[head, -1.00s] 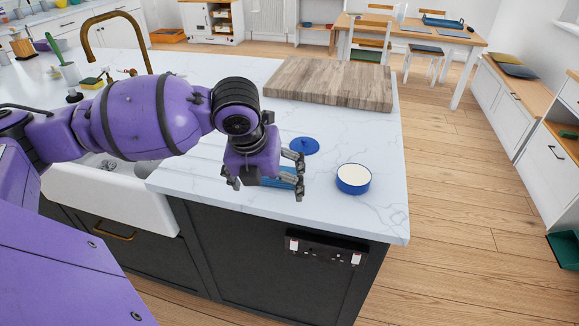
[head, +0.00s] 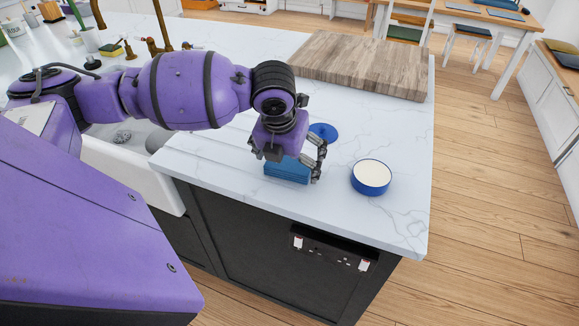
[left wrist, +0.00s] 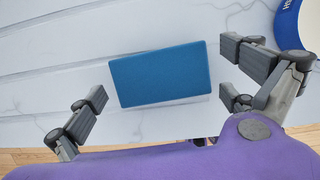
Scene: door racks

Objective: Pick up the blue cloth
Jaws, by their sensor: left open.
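The blue cloth (head: 287,170) is a folded rectangle lying flat on the white marble worktop near its front edge. In the head view its far side is hidden by my left gripper (head: 287,164), which is above it. The left wrist view shows the whole cloth (left wrist: 160,77) between the spread fingers of the left gripper (left wrist: 167,108). The fingers are open and hold nothing. I cannot tell how far above the cloth they are. My right gripper is not in view.
A blue disc (head: 323,132) lies behind the gripper. A wooden board (head: 355,68) lies at the back of the worktop (head: 400,215). A white sink (head: 130,170) is at the left.

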